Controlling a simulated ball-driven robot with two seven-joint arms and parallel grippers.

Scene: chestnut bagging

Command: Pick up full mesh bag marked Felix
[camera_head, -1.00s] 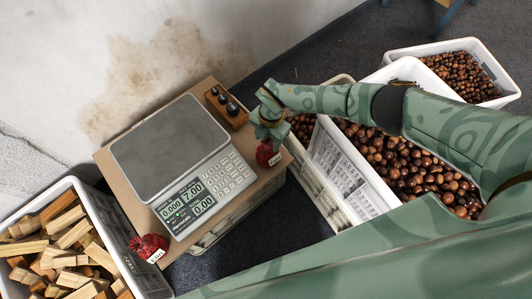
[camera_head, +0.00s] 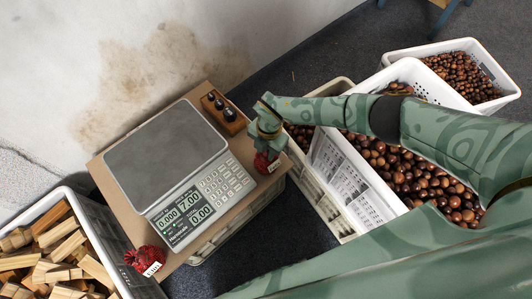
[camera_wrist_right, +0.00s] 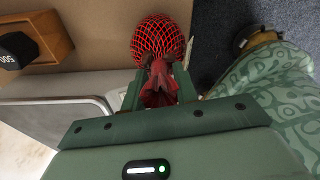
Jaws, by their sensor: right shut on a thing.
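A red mesh bag (camera_head: 263,164) with a white tag is at the right edge of the brown board, beside the scale. My right gripper (camera_head: 268,146) is above it and shut on its gathered red neck. The right wrist view shows the round, dark-filled mesh bag (camera_wrist_right: 160,37) just beyond the fingers (camera_wrist_right: 160,92). I cannot tell whether it touches the board. A second red mesh bag (camera_head: 143,257) with a white tag lies at the board's front corner. The writing on both tags is too small to read. My left gripper is not in view.
A scale (camera_head: 165,150) fills most of the board (camera_head: 105,187). A wooden block with dark weights (camera_head: 222,105) stands behind the held bag. White crates of chestnuts (camera_head: 345,165) are close on the right. A crate of wood pieces (camera_head: 100,225) is at the left.

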